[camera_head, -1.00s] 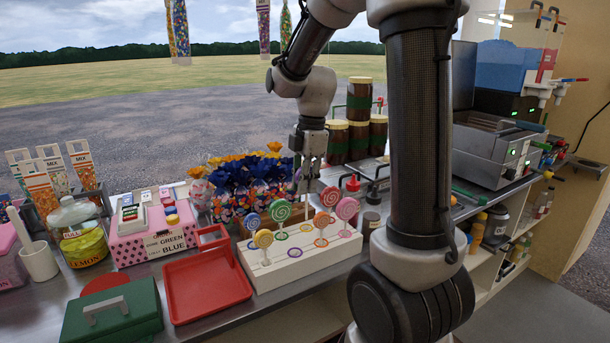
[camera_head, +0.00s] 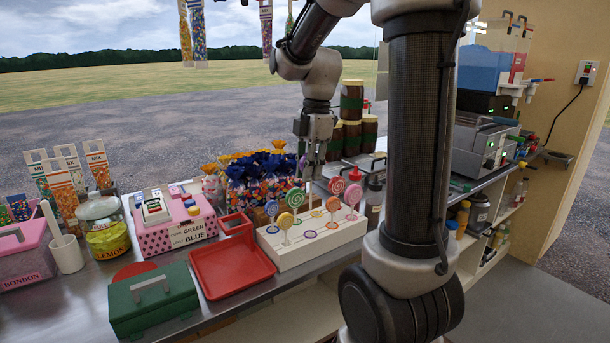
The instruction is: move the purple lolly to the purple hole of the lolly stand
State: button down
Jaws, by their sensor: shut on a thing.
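The white lolly stand (camera_head: 290,262) is on the counter, with coloured rings around its holes. A purple-looking ring (camera_head: 310,234) shows near its front; the ring colours are hard to tell apart at this size. My gripper (camera_head: 311,166) is above the back of the stand, pointing down and shut on the purple lolly (camera_head: 302,161). Most of the lolly is hidden by the fingers, and its stick hangs down towards the stand; I cannot tell whether its tip touches. Other lollies stand upright in the stand: an orange-yellow one (camera_head: 285,221), a green one (camera_head: 295,198) and a pink one (camera_head: 352,194).
Bags of sweets with blue tops (camera_head: 262,172) stand close behind the stand. A red tray (camera_head: 232,270) lies to its left, with a green box (camera_head: 150,300) beyond. Brown jars (camera_head: 351,100) are stacked behind. Bottles stand close to the right.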

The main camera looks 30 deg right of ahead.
jog(key=shift+s+a, duration=0.2)
jog(key=shift+s+f, duration=0.1)
jog(key=shift+f, duration=2.95)
jog(key=shift+f, duration=0.55)
jog(key=shift+f, duration=0.2)
jog(key=shift+f, duration=0.4)
jog(key=shift+f, duration=0.15)
jog(key=shift+f, duration=0.35)
